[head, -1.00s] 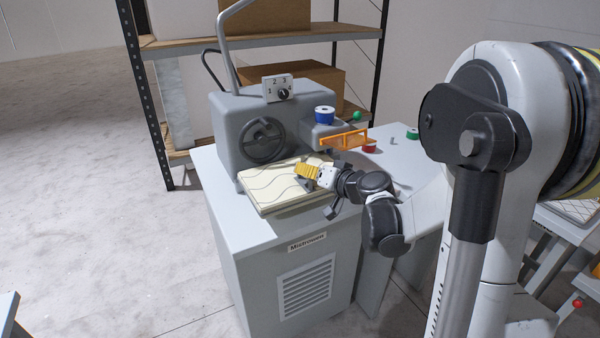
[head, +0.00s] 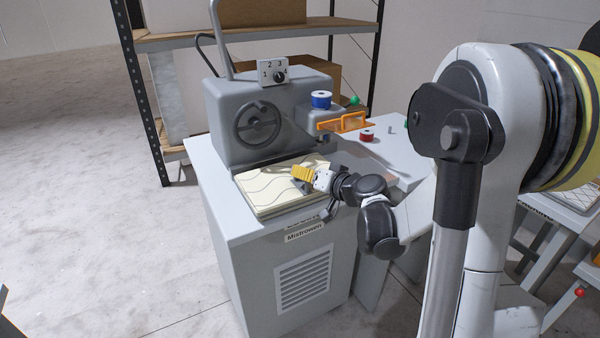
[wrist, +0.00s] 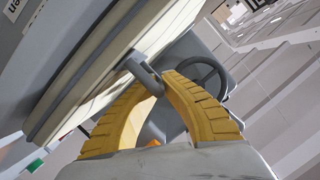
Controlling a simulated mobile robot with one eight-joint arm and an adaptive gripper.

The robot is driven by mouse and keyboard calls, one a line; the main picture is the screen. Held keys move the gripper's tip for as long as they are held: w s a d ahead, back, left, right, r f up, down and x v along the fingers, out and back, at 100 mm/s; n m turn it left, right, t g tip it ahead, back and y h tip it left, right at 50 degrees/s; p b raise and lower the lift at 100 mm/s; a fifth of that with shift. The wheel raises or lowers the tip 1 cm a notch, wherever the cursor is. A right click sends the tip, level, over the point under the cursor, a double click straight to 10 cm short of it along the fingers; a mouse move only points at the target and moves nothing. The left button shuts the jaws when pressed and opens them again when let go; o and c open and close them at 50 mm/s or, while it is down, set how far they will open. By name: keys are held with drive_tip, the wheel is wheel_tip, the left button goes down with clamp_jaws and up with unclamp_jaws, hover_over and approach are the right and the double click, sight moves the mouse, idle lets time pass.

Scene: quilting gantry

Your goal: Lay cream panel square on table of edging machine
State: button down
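The cream panel (head: 272,190), marked with wavy dark lines, lies flat or nearly flat over the light grey table (head: 232,222) of the edging machine (head: 250,118). Its left edge is near the machine body; whether it fully touches the tabletop is unclear. My gripper (head: 301,173) is at the panel's right side. In the wrist view, the yellow fingertips of my gripper (wrist: 158,84) close around a small grey tab (wrist: 143,72) at the edge of the panel (wrist: 95,75). My gripper hides part of the panel's right side.
A shelf rack (head: 150,110) with boxes is behind. The floor at left is clear.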

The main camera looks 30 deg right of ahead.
drive_tip(key=c, duration=1.5)
unclamp_jaws()
drive_tip(key=shift+c, duration=0.2)
drive_tip(key=v, duration=1.2)
